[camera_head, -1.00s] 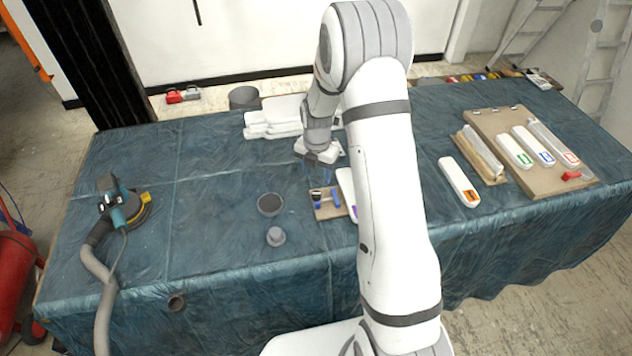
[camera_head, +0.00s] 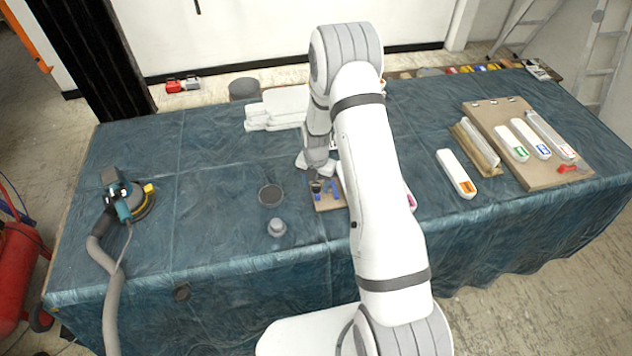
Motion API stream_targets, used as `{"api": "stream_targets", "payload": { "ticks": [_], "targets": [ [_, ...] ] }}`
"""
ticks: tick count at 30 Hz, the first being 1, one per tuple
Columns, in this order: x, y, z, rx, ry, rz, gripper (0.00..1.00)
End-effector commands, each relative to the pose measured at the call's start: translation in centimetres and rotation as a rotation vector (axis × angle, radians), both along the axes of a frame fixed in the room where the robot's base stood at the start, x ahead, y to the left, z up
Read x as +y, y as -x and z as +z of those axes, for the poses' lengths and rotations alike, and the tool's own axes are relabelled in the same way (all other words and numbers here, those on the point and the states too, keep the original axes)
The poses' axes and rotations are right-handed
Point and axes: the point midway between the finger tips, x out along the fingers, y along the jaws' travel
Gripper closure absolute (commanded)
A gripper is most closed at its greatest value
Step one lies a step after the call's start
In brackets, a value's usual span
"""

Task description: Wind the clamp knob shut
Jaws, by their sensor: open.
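A small wooden board (camera_head: 330,203) lies near the table's middle with small blue and dark parts on it, too small to make out well. My gripper (camera_head: 317,190) points down over this board's far left part, with its fingers open close to the dark and blue parts. I cannot tell whether it touches them. On the big board (camera_head: 530,178) at the right, a small red handle-like part (camera_head: 567,168) sits at the near right corner. I cannot tell for sure which part is the clamp knob.
A dark cup (camera_head: 271,194) and a grey knob-like piece (camera_head: 277,228) stand left of the small board. A sander with hose (camera_head: 128,200) lies at the left. White blocks (camera_head: 277,108) are stacked behind. A white strip with an orange label (camera_head: 457,174) lies to the right.

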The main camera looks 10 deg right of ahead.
Motion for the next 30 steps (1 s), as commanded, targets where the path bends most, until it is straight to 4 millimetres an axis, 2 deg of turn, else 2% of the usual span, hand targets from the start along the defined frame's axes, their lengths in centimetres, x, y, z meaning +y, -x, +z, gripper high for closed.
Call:
{"api": "stream_targets", "payload": {
  "ticks": [3,19,30],
  "targets": [
    [-0.02,0.00,0.01,0.000,0.000,-0.001,0.51],
    [-0.07,0.01,0.03,0.000,0.000,-0.001,0.94],
    [-0.09,0.00,-0.26,0.000,0.000,-0.070,0.95]
  ]
}}
